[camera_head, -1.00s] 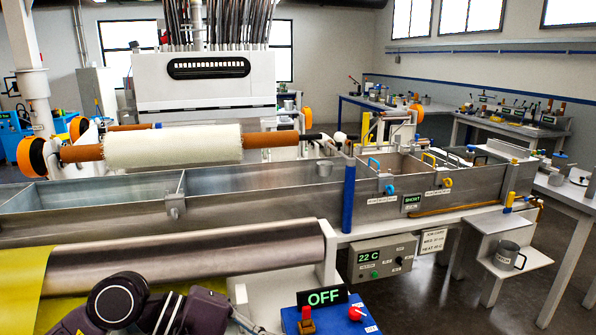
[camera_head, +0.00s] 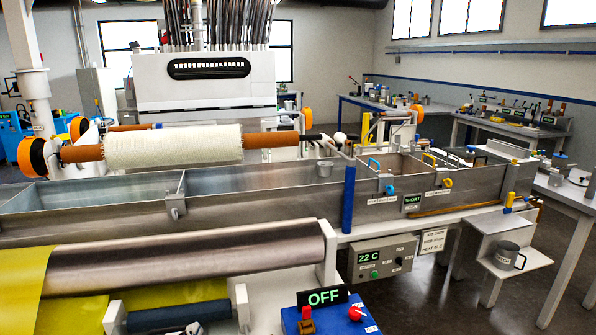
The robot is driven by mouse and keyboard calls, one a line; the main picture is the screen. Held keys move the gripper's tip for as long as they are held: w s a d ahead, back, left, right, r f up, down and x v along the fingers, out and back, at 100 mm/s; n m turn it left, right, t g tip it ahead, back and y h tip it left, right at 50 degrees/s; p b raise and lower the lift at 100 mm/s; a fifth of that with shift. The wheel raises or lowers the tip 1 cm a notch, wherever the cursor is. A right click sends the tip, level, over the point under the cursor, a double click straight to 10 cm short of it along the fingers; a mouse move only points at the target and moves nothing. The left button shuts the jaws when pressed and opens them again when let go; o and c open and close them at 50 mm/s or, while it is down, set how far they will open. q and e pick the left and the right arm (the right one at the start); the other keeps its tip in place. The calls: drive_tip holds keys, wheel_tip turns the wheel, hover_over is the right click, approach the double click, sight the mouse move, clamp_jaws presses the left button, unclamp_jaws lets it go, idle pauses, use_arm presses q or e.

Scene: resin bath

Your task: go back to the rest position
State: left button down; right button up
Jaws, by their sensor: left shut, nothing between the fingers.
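My left gripper (camera_head: 193,328) barely shows at the bottom edge, left of centre, in front of the dark blue roller (camera_head: 165,317). Only its tip is in the picture; it is shut, with nothing seen in it. The rest of my left arm is out of view. My right gripper is not in view.
A large metal roller (camera_head: 190,261) with yellow sheet (camera_head: 22,285) lies across the front left. The long steel bath (camera_head: 110,225) runs behind it. A blue switch box (camera_head: 335,322) reading OFF stands at the front. Open floor (camera_head: 420,310) lies at right.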

use_arm(q)
drive_tip(key=s+a+f+n+g, duration=0.2)
drive_tip(key=s+f+n+g, duration=0.45)
drive_tip(key=s+f, duration=0.7)
drive_tip(key=s+d+f+n+g, duration=0.2)
drive_tip(key=s+f+n+g, duration=0.3)
drive_tip(key=s+f, duration=0.55)
wheel_tip(320, 180, down, 23)
drive_tip(key=s+m+g, duration=0.2)
drive_tip(key=s, duration=0.1)
drive_tip(key=s+a+f+g, duration=0.1)
drive_tip(key=s+a+f, duration=0.2)
drive_tip(key=s+f, duration=1.4)
drive_tip(key=shift+s, duration=0.1)
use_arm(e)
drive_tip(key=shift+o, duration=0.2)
